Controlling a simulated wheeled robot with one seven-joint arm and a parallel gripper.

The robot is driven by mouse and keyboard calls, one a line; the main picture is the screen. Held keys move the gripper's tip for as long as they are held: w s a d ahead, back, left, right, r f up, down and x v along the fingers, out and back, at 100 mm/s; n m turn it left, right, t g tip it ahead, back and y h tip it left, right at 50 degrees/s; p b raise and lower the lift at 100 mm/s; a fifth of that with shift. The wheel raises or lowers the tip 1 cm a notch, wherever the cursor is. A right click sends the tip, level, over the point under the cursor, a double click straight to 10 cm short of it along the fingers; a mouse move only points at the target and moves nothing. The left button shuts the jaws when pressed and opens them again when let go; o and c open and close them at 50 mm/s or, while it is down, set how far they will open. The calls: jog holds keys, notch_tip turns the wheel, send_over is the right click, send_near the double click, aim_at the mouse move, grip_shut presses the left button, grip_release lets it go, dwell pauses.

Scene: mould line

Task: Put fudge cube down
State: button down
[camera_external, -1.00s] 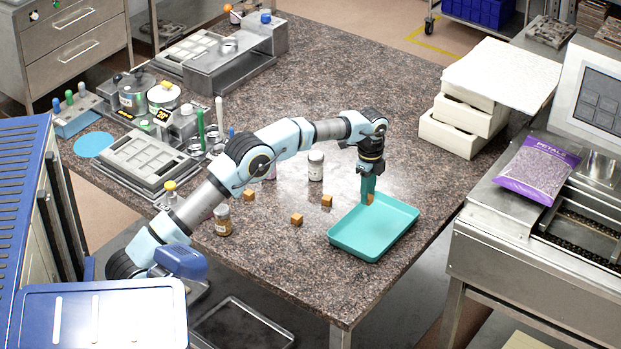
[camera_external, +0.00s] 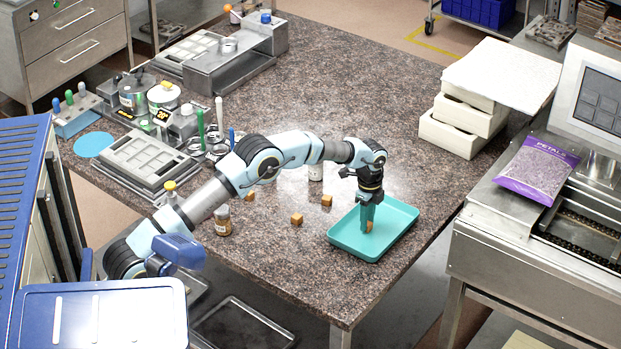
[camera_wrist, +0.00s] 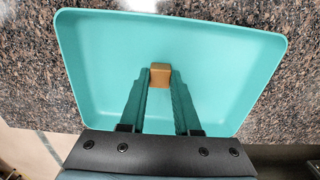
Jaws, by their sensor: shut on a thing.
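A tan fudge cube (camera_external: 369,227) is between the fingertips of my gripper (camera_external: 368,222), which points down over the turquoise tray (camera_external: 343,244). In the wrist view the cube (camera_wrist: 160,75) sits at the tips of the two green fingers, with the tray floor (camera_wrist: 225,65) around it. The gripper is shut on the cube. The cube is low inside the tray's outline; I cannot tell whether it touches the floor. The tray holds nothing else that I can see.
More fudge cubes (camera_external: 297,219) lie on the speckled table left of the tray, near a small jar (camera_external: 222,219). White stacked boxes (camera_external: 457,135) stand at the back right. A petals bag (camera_external: 537,170) lies on the machine to the right.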

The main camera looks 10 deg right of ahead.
jog(key=shift+f, duration=0.1)
jog(key=c, duration=0.6)
grip_release()
notch_tip(320, 180, up, 12)
jog(key=b, duration=0.2)
jog(key=shift+b, duration=0.3)
